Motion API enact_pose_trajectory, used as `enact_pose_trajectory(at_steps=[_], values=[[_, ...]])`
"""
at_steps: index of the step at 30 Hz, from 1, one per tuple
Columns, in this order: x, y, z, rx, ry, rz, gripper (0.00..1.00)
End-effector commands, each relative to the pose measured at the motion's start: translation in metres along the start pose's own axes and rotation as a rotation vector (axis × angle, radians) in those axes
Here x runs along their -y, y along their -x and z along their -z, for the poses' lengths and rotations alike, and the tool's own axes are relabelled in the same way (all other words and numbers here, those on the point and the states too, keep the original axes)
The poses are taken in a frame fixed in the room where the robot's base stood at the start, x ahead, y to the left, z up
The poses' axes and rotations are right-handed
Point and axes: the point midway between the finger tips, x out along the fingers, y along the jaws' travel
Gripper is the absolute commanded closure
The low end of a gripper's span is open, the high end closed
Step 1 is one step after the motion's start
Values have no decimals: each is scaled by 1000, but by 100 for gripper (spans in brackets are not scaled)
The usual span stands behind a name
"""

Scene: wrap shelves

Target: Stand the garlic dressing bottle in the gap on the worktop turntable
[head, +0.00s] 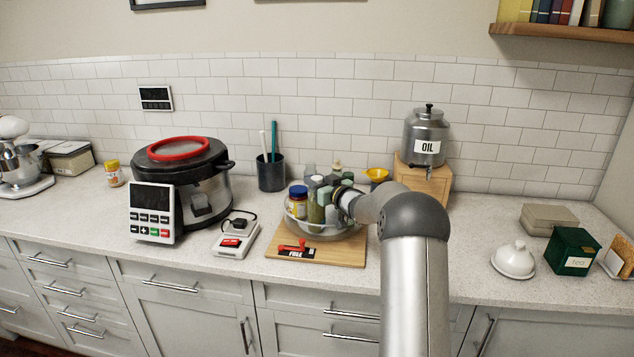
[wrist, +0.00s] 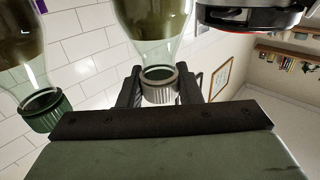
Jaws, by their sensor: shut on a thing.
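My gripper (wrist: 160,88) is shut on a clear bottle (wrist: 152,30) with olive-coloured contents, gripping it at its ribbed grey cap. No label on it is readable, so I cannot confirm it is the garlic dressing. In the head view my gripper (head: 338,196) is over the right side of the turntable (head: 298,226), largely hidden by my arm and the items. The turntable is crowded with bottles and jars, including a blue-lidded jar (head: 297,203). The gap cannot be made out. A second bottle with a dark green cap (wrist: 42,112) shows beside the held one.
The turntable stands on a wooden board (head: 345,258) with a red-and-black marker (head: 297,251) at its front. A large dark-lidded cooker (head: 205,180) and a scale-like device (head: 235,238) are left. An oil dispenser (head: 424,135) stands behind right. Worktop right of my arm is partly clear.

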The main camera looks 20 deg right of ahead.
Motion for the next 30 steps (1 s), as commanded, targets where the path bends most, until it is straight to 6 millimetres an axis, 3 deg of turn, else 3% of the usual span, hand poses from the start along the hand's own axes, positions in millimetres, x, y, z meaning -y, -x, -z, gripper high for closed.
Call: enact_pose_trajectory(at_steps=[1, 2, 4, 16, 30], values=[[0, 0, -2, -2, 0, 0, 100], [0, 0, -3, 1, 0, 0, 66], [0, 0, -2, 1, 0, 0, 47], [-1, 5, 1, 1, 0, -1, 47], [0, 97, 0, 1, 0, -1, 47]])
